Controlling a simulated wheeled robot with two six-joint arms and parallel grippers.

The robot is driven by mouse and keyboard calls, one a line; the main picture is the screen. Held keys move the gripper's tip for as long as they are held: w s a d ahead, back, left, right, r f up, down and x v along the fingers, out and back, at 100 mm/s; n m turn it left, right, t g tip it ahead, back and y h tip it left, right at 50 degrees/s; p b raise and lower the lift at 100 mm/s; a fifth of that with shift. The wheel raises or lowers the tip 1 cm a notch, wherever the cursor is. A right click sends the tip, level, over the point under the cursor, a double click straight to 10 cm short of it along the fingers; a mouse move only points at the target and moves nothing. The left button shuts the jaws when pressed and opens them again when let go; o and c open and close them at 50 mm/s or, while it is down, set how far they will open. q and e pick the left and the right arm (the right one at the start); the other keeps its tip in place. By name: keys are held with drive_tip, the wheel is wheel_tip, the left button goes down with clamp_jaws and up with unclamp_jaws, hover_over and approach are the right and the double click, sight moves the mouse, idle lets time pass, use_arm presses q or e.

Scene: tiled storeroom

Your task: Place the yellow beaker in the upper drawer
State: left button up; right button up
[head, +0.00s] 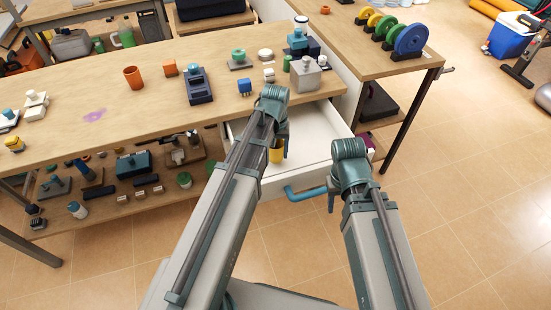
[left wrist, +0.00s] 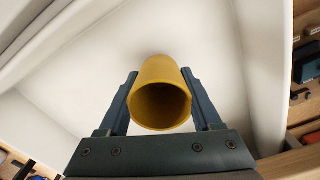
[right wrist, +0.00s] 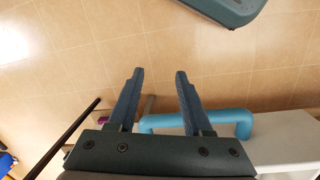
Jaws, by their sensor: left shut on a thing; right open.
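The yellow beaker (head: 277,152) is inside the open white drawer (head: 315,131), partly hidden by my left arm in the head view. In the left wrist view the yellow beaker (left wrist: 160,95) stands between the two fingers of my left gripper (left wrist: 160,92), its open mouth toward the camera. The left gripper is shut on it. White drawer walls and floor surround it; I cannot tell whether its base touches the floor. The drawer's blue handle (head: 305,192) is at its front. My right gripper (right wrist: 155,100) is open and empty near the blue handle (right wrist: 195,122).
The wooden table (head: 150,115) above the drawer holds an orange cup (head: 133,77) and several small items. A lower shelf (head: 120,195) holds more items. A side table (head: 400,65) carries coloured discs. The tiled floor (head: 470,190) at right is clear.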

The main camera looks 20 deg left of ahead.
use_arm(q)
drive_tip(key=shift+f+b, duration=0.6)
drive_tip(key=shift+f, duration=0.5)
use_arm(e)
drive_tip(key=shift+f, duration=1.05)
use_arm(q)
drive_tip(key=shift+f, duration=0.1)
use_arm(e)
drive_tip(key=shift+f, duration=0.1)
use_arm(q)
drive_tip(key=shift+f, duration=0.15)
drive_tip(key=o, duration=1.3)
use_arm(e)
drive_tip(key=shift+f, duration=0.1)
use_arm(q)
drive_tip(key=shift+o, duration=0.2)
drive_tip(key=shift+r, duration=0.25)
wheel_tip(320, 180, up, 12)
drive_tip(key=p, duration=1.2)
drive_tip(key=s+d+m+y, duration=0.1)
drive_tip(key=s+d+m, duration=0.5)
drive_tip(key=s+d, duration=0.4)
drive_tip(key=s, duration=0.4)
drive_tip(key=shift+s+d, duration=0.15)
drive_tip(key=shift+d, duration=0.1)
use_arm(e)
wheel_tip(320, 180, up, 12)
drive_tip(key=shift+r, duration=0.2)
use_arm(q)
drive_tip(key=shift+r, duration=0.15)
